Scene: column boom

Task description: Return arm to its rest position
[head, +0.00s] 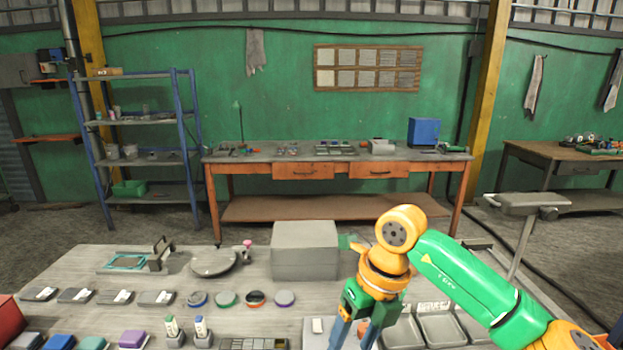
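My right arm, orange and green, comes in from the lower right and bends down over the near table (235,310). Its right gripper (354,336) hangs over the table's front part, right of the middle. Its two blue fingers stand apart, pointing down, and their tips lie near the bottom edge of the picture. I see nothing clearly held between them; a small orange-brown patch shows there, too small to identify. My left gripper is not in view.
A grey box (305,250) stands behind and left of the gripper. Metal trays (440,329) lie right of it. Several small discs, pads and two small bottles (201,328) are to the left. A grey stand (524,205) rises at the right.

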